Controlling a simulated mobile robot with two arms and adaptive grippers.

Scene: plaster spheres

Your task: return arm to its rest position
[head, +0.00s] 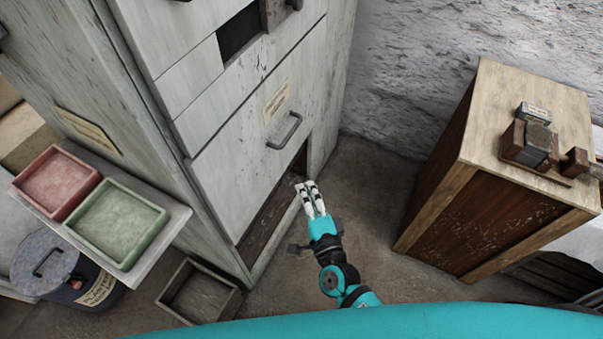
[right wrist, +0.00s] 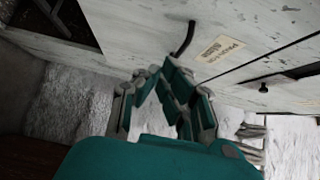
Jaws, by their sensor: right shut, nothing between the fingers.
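My right gripper (head: 311,199) reaches out from the bottom middle of the head view, its white fingers together with nothing between them. It points at the lower front of the grey cabinet (head: 215,150), beside a dark opening (head: 272,208) near the floor and below a drawer handle (head: 284,131). In the right wrist view the gripper's fingers (right wrist: 163,75) are close to the cabinet front (right wrist: 140,30), near its dark handle (right wrist: 184,40). I cannot tell whether they touch it. My left gripper is not in view.
A wooden cabinet (head: 480,215) with a metal-and-wood device (head: 530,143) on top stands at right. At left are a red tray (head: 57,183) and a green tray (head: 118,223) on a shelf, a lidded drum (head: 45,262) and an open wooden box (head: 200,292). Floor (head: 375,185) between cabinets is clear.

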